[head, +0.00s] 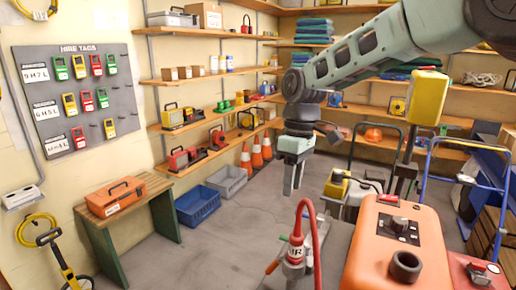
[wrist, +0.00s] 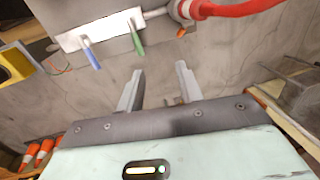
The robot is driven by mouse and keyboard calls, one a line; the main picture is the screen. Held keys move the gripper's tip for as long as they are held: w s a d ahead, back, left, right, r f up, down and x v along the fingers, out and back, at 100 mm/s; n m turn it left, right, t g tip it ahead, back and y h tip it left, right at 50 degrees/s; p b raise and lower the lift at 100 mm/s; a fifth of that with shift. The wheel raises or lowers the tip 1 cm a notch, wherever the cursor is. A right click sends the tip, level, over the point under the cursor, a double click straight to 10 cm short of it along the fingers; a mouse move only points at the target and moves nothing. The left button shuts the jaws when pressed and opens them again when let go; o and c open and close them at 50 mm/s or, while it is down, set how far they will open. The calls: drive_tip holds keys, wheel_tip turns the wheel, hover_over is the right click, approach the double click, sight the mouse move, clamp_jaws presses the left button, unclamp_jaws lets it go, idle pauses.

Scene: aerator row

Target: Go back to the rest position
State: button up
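My gripper (head: 292,178) hangs pointing down from my arm in the middle of the head view, in the air above the grey floor. In the wrist view the two fingers of my gripper (wrist: 159,90) stand apart with nothing between them. A machine with a red hose and a labelled red collar (head: 296,250) stands just below and to the right of the gripper in the head view. Its red hose (wrist: 235,8) and a pale plate with blue and green levers (wrist: 100,30) show beyond the fingers in the wrist view, apart from them.
An orange machine (head: 395,250) stands at the lower right. A wooden bench (head: 92,212) with an orange toolbox (head: 115,195) is at the left. Blue and grey crates (head: 198,206) and orange cones (head: 256,153) sit by the shelves. The floor (head: 240,240) between is clear.

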drive_tip(key=s+a+f+m, duration=0.1)
drive_tip(key=s+a, duration=0.2)
drive_tip(key=s, duration=1.5)
drive_tip(key=s+d+f+m, duration=0.1)
drive_tip(key=s+d, duration=0.1)
drive_tip(key=s, duration=0.4)
drive_tip(key=s+d+f+m+t, duration=0.1)
drive_tip(key=s+d+f, duration=0.1)
drive_tip(key=s, duration=0.3)
drive_tip(key=shift+s+d+f+t+h, duration=0.3)
drive_tip(key=shift+s+d, duration=0.05)
drive_tip(key=shift+d, duration=0.15)
